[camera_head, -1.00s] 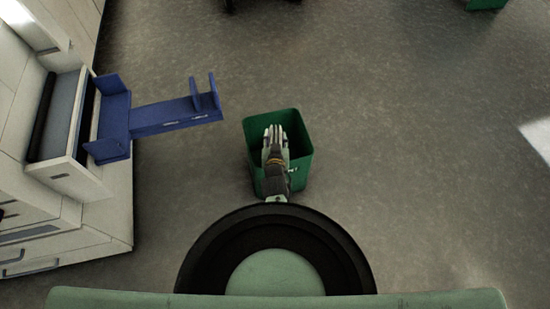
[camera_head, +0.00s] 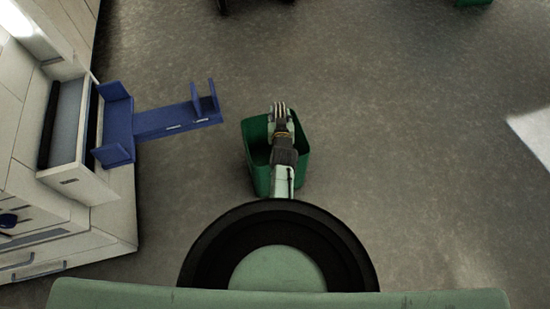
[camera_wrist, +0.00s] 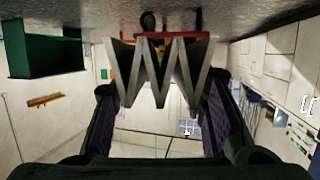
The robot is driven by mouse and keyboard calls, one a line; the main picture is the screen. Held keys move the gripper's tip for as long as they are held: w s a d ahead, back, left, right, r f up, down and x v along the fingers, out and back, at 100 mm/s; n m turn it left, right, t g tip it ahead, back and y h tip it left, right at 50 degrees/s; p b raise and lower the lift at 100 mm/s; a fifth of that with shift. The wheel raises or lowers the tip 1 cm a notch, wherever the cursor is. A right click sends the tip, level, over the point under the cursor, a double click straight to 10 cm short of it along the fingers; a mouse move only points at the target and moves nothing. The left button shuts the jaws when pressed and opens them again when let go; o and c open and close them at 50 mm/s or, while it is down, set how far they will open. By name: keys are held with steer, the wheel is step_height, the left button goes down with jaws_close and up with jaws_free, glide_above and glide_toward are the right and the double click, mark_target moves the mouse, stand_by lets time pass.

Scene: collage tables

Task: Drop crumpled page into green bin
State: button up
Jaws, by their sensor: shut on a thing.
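The green bin (camera_head: 299,160) stands on the floor just in front of my base. My gripper (camera_head: 280,108) is above it, reaching over its far rim, and my arm hides part of the opening. In the wrist view my gripper (camera_wrist: 163,95) is shut on a grey, zigzag-folded piece, which I take to be the crumpled page (camera_wrist: 160,78). It is held across between the two fingers. The inside of the bin is dark and partly hidden.
A white cabinet (camera_head: 112,215) with an open drawer (camera_head: 75,185) stands at the left. A blue bracket-like piece (camera_head: 155,122) juts from it toward the bin. Open floor lies to the right. Another green box-like thing (camera_wrist: 45,57) shows in the wrist view.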

step_height(320, 180, down, 6)
steer(key=b, duration=0.4)
steer(key=shift+r, duration=0.1)
steer(key=o, duration=0.9)
steer(key=shift+s, duration=0.15)
steer(key=v, duration=0.7)
steer(key=shift+s+r, duration=0.1)
